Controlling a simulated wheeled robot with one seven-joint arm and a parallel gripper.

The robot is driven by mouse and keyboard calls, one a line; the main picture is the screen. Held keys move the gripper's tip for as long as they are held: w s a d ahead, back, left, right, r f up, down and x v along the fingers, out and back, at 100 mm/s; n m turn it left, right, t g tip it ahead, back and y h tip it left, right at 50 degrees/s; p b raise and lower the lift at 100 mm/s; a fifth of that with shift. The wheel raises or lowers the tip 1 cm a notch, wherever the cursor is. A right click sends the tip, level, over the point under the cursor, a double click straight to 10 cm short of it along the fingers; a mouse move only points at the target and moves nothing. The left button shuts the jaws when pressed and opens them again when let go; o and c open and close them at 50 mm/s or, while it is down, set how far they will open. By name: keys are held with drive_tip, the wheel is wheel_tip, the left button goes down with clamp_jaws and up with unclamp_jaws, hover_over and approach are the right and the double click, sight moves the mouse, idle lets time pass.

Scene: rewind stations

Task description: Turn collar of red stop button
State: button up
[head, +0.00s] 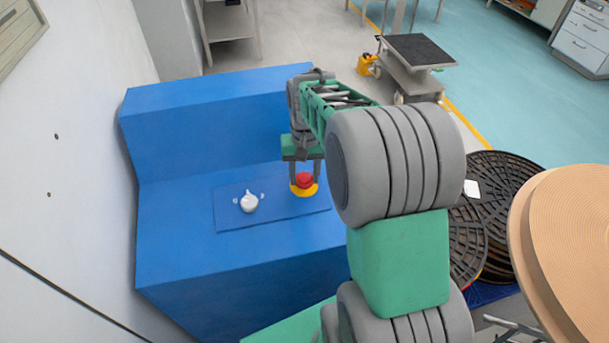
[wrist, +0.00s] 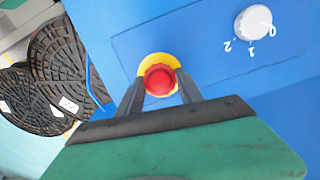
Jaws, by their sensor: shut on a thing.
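The red stop button (head: 304,180) sits on a yellow base (head: 304,191) at the right of a blue panel plate (head: 229,213). In the wrist view the red button (wrist: 159,79) shows at the middle, with its yellow base (wrist: 158,60) around it. My gripper (head: 304,178) reaches down from above, with one finger on each side of the red button. In the wrist view my gripper (wrist: 160,85) is shut on the button's red part. The near side of the yellow base is hidden behind the fingers and button.
A white rotary knob (head: 249,202) with printed numbers stands on the same plate, left of the button; the wrist view shows it at upper right (wrist: 254,22). The blue console (head: 200,118) rises behind the plate. Black reels (head: 497,190) and a large tan roll (head: 570,240) stand at the right.

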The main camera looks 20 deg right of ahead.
sight(306, 176)
drive_tip(key=shift+m, duration=1.2)
drive_tip(key=o, duration=1.4)
drive_tip(key=shift+r, duration=0.1)
drive_tip(key=r, duration=0.7)
drive_tip(key=shift+s+d+r+b, duration=0.15)
drive_tip(key=shift+d+r+b, duration=0.1)
drive_tip(key=shift+r+b, duration=0.15)
drive_tip(key=shift+f, duration=0.1)
